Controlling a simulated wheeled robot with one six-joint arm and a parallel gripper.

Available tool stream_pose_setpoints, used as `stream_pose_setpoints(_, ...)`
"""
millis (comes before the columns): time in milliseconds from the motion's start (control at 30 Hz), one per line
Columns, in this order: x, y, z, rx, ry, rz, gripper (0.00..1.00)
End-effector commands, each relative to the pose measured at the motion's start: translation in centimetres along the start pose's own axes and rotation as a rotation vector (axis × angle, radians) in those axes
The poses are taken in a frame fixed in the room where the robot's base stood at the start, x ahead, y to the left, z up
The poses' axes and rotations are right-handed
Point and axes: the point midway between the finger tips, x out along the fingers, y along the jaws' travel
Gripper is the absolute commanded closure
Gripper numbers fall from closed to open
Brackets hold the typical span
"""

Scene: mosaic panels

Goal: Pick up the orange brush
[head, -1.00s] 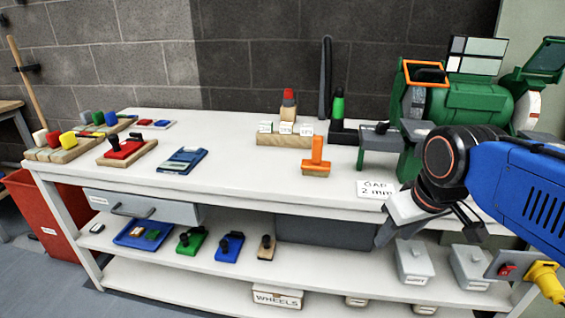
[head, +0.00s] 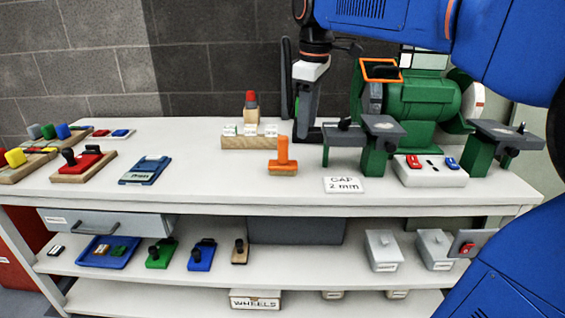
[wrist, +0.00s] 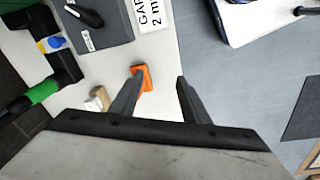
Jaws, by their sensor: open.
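The orange brush (head: 283,150) stands upright on the white bench, with an orange handle on a flat orange-tan base. In the wrist view the brush (wrist: 146,76) shows partly, beside and behind the left finger, which hides some of it. My gripper (head: 303,138) is open and empty, with its fingers pointing down. In the head view it appears just right of the brush's handle and above bench level; its exact depth is hard to tell. In the wrist view the gap between the fingertips (wrist: 160,77) lies mostly to the right of the brush.
The green bench grinder (head: 420,110) with its grey rests is right of the brush. The gap label (head: 344,185) lies in front to the right. A wooden block with white pieces (head: 250,142) stands behind left. The bench left of the brush is clear up to a blue device (head: 145,171).

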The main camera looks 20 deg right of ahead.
Motion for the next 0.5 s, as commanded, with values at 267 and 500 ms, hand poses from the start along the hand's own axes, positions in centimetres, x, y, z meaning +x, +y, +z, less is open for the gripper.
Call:
stream_pose_setpoints(267, -2.4, 4.5, -6.0, -0.246, -0.048, -0.067, 0.58)
stream_pose_setpoints(500, -3.1, 6.2, -8.3, -0.355, -0.065, -0.099, 0.58)
